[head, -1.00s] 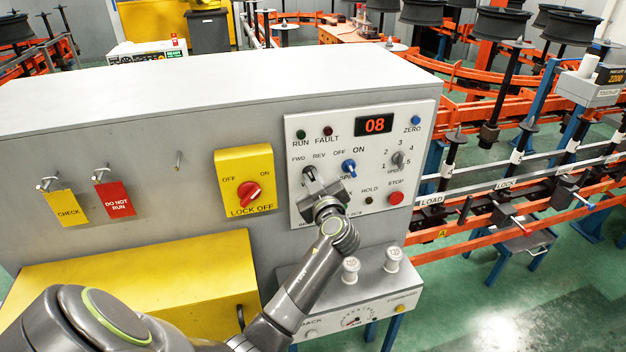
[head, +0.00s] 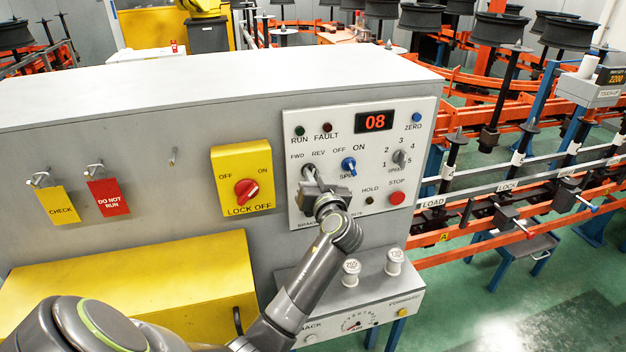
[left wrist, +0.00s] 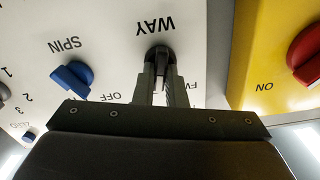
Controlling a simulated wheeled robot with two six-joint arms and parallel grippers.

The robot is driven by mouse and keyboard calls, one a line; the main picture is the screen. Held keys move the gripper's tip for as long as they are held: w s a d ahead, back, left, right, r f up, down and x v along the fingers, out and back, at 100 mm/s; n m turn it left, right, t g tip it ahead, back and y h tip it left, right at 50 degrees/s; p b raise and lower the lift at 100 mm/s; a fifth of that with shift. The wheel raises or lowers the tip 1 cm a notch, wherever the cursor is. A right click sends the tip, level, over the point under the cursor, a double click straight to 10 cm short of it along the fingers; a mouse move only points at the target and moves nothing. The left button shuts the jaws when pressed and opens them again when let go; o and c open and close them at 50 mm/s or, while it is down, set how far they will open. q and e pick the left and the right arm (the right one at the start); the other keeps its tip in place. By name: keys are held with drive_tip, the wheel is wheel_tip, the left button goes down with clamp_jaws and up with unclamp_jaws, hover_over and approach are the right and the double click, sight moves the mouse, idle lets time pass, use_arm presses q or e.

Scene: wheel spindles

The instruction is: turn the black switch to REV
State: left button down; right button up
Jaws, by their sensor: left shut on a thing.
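The black switch (left wrist: 158,54) sits on the white control panel under the FWD and REV labels; its top shows in the head view (head: 308,171). In the left wrist view, which is upside down, the WAY label is beside it, and FWD is partly covered. My left gripper (left wrist: 161,72) is shut on the switch, one finger on each side. The fingers hide the REV label there, so I cannot tell exactly where the switch points. In the head view my left gripper (head: 315,186) hides most of the switch. My right gripper is not in view.
Close by on the panel are the blue SPIN switch (head: 349,166), the grey speed knob (head: 400,158) and the red STOP button (head: 397,198). The yellow LOCK OFF box (head: 243,180) with its red knob is left of the panel.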

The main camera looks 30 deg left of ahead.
use_arm(q)
drive_tip(key=shift+m, duration=1)
drive_tip(key=c, duration=1.5)
unclamp_jaws()
drive_tip(key=shift+d+f, duration=0.1)
